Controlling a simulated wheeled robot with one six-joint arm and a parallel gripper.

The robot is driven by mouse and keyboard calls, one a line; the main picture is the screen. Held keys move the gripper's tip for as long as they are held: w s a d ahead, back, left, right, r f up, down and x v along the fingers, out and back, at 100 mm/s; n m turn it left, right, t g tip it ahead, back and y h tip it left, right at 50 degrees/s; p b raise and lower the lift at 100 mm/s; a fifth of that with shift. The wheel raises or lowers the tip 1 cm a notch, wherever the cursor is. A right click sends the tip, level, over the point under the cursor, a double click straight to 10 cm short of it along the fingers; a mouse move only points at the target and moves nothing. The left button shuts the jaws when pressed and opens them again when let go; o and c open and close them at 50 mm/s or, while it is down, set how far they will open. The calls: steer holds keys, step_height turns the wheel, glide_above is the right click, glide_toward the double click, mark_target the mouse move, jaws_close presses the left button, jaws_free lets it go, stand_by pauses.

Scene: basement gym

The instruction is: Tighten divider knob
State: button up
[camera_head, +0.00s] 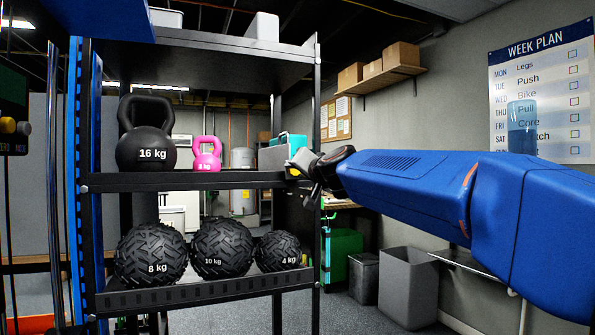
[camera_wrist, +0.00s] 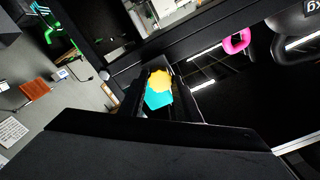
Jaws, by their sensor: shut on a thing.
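The yellow divider knob (camera_head: 295,171) sits at the right end of the middle shelf, by the front right post. It shows in the wrist view as a yellow scalloped knob (camera_wrist: 160,80), with a teal piece (camera_wrist: 157,99) against it. My gripper (camera_head: 303,168) reaches in from the right and is shut on the knob. The gripper hides part of the knob in the head view. A grey panel (camera_head: 272,158) stands behind it on the shelf; I cannot tell whether it is the divider.
A black 16 kg kettlebell (camera_head: 146,154) and a pink kettlebell (camera_head: 207,158) stand left of the knob on the middle shelf (camera_head: 150,181). Several textured balls, one marked 4 kg (camera_head: 279,252), lie on the shelf below. Grey bins (camera_head: 407,290) stand on the floor to the right.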

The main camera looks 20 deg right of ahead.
steer(key=shift+f+m, duration=0.15)
steer(key=shift+m, duration=3.95)
steer(key=o, duration=1.1)
steer(key=shift+c, duration=0.2)
steer(key=s, duration=1.7)
steer(key=shift+s, duration=0.2)
